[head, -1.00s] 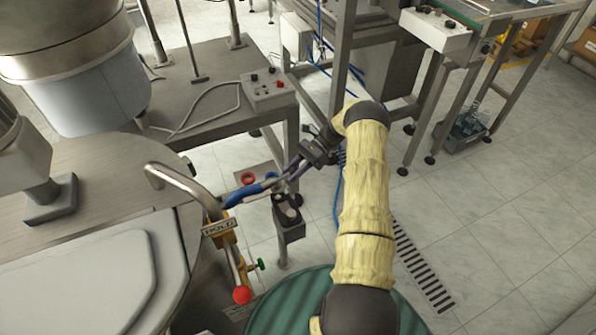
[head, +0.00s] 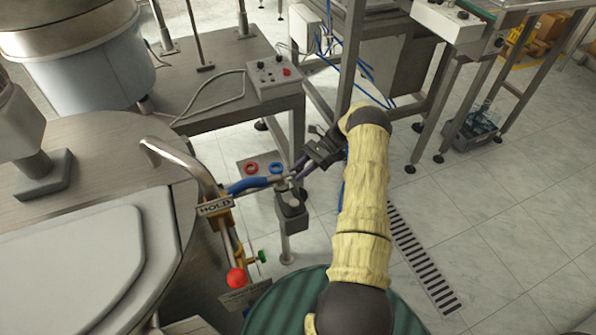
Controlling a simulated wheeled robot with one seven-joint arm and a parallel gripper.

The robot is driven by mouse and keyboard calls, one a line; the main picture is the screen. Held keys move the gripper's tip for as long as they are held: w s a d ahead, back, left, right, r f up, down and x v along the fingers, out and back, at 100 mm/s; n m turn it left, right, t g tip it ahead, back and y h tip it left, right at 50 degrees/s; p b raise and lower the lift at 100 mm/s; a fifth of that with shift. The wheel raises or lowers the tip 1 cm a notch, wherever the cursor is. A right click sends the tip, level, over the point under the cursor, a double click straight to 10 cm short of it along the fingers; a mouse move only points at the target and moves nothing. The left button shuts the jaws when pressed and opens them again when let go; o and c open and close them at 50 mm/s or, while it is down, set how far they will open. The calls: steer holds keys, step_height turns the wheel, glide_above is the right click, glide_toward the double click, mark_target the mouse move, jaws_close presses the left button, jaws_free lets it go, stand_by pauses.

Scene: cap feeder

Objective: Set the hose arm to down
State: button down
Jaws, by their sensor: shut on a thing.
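The hose arm (head: 250,185) shows in the head view as a blue-sleeved bar. It runs right from a yellow bracket beside the HOLD sign (head: 215,206) towards my gripper. My gripper (head: 302,167) is at the bar's right end and is shut on it; the exact contact is small and hard to make out. A dark holder on a post (head: 291,212) stands just below that end. I cannot tell whether the bar touches it.
A curved metal pipe (head: 185,158) rises left of the bar. A red knob (head: 237,278) and green valve (head: 262,256) hang below. Red (head: 251,168) and blue (head: 277,168) rings sit on a plate behind. A table with a control box (head: 273,77) stands beyond.

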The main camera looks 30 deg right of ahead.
steer(key=c, duration=1.1)
jaws_free()
steer(key=shift+c, duration=0.2)
steer(key=shift+d, duration=0.2)
steer(key=b+v, duration=0.1)
steer(key=v, duration=0.6)
steer(key=shift+d, duration=0.1)
steer(key=shift+w, duration=0.1)
